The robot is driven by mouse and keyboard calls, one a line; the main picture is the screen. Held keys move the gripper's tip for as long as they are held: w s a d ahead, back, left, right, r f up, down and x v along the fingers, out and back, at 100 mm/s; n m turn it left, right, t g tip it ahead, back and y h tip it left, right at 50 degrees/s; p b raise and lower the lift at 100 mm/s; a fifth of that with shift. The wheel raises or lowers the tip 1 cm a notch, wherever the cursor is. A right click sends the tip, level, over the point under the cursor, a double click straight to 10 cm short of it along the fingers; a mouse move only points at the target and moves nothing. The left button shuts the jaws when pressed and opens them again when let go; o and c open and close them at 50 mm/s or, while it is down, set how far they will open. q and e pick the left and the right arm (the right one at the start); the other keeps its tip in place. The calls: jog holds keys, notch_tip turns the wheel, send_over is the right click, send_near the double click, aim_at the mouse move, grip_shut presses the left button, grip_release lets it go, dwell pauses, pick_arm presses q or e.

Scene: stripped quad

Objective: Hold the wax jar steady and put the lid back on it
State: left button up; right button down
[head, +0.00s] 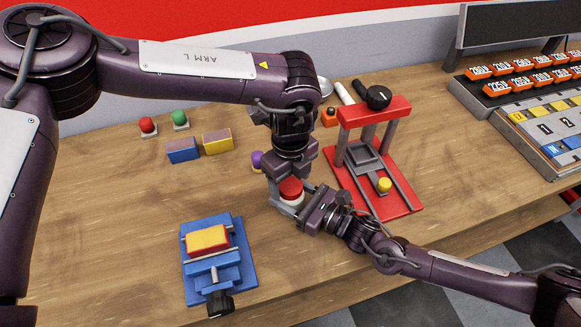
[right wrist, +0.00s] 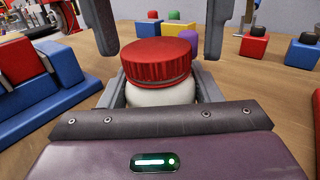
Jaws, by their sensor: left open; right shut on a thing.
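The white wax jar (head: 291,199) stands on the wooden bench, and it also shows in the right wrist view (right wrist: 160,95). The red ribbed lid (head: 290,187) sits on top of the jar; in the right wrist view the lid (right wrist: 158,62) covers its mouth. My right gripper (head: 296,206) is shut on the jar, with a grey finger on each side of it. My left gripper (head: 289,177) is open, pointing down over the lid. In the right wrist view its fingers (right wrist: 157,38) stand apart, above and either side of the lid. How far the thread is engaged is hidden.
A blue vise (head: 240,268) holding a yellow-and-red block stands front left. A red press (head: 392,208) stands close on the right. Blue (head: 182,151) and yellow (head: 217,142) blocks, red and green knobs, and a purple-topped piece (head: 257,159) lie behind. The front middle bench is clear.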

pick_arm(q)
jog(key=shift+f, duration=0.3)
jog(key=c, duration=1)
jog(key=m, duration=0.4)
jog(key=shift+m, duration=0.4)
jog(key=m, duration=0.4)
jog(key=shift+m, duration=0.3)
jog(key=m, duration=0.8)
jog(key=shift+m, duration=0.3)
jog(key=o, duration=1.1)
jog(key=shift+o, duration=0.2)
